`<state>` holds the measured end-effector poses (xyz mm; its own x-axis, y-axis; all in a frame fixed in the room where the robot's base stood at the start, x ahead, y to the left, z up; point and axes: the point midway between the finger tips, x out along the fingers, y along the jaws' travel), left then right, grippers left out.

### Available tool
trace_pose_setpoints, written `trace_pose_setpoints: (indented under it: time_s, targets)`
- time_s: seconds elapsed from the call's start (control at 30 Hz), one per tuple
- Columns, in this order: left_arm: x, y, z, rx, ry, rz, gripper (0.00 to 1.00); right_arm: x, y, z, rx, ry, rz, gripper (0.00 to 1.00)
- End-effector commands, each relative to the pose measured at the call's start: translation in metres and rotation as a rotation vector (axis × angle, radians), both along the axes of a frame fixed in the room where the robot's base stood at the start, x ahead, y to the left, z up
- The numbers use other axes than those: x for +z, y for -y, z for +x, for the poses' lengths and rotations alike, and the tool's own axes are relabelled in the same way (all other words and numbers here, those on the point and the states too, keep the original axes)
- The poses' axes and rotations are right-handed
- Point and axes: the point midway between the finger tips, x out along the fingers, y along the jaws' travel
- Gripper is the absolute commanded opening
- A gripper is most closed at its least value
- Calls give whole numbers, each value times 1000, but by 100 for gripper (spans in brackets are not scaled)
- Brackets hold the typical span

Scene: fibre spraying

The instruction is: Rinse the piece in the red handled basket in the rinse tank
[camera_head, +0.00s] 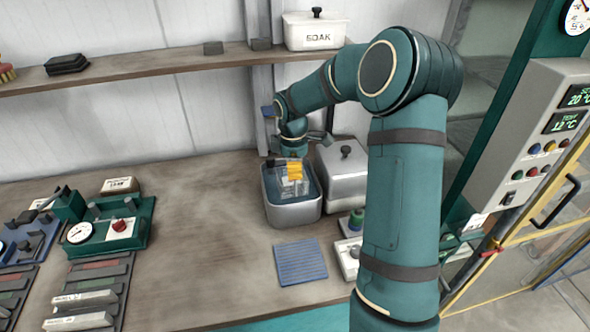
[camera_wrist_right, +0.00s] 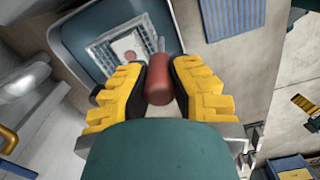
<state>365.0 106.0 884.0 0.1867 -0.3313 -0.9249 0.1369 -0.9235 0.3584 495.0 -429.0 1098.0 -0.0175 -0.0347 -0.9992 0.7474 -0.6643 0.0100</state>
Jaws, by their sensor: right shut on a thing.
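My right gripper (camera_head: 295,171) is above the opening of an uncovered metal tank (camera_head: 293,216) that holds bluish liquid. In the right wrist view, its yellow fingers (camera_wrist_right: 160,82) are shut on a red handle (camera_wrist_right: 158,86). A pale wire basket (camera_wrist_right: 101,47) lies beyond the handle, within the tank's walls. A small reddish round shape (camera_wrist_right: 130,57) shows inside the basket, possibly the piece. In the head view the basket is partly hidden by the fingers, and I cannot tell how deep it sits. My left gripper is out of view.
A lidded metal tank (camera_head: 346,186) stands right beside the open one. A blue ribbed mat (camera_head: 300,262) lies in front. A green gauge unit (camera_head: 112,228) and trays are at the left. A white SOAK box (camera_head: 314,33) sits on the shelf. The middle bench is clear.

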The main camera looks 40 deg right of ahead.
Motion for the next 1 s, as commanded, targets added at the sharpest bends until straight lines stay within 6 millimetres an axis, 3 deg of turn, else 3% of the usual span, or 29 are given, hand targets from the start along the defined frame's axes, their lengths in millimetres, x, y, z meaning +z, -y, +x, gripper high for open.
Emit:
trace_pose_setpoints:
  time_s: [0.47,1.0]
  targets:
    - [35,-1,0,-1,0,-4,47,41,0,0,1,1,-1,0]
    - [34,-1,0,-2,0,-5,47,41,0,0,1,1,-1,0]
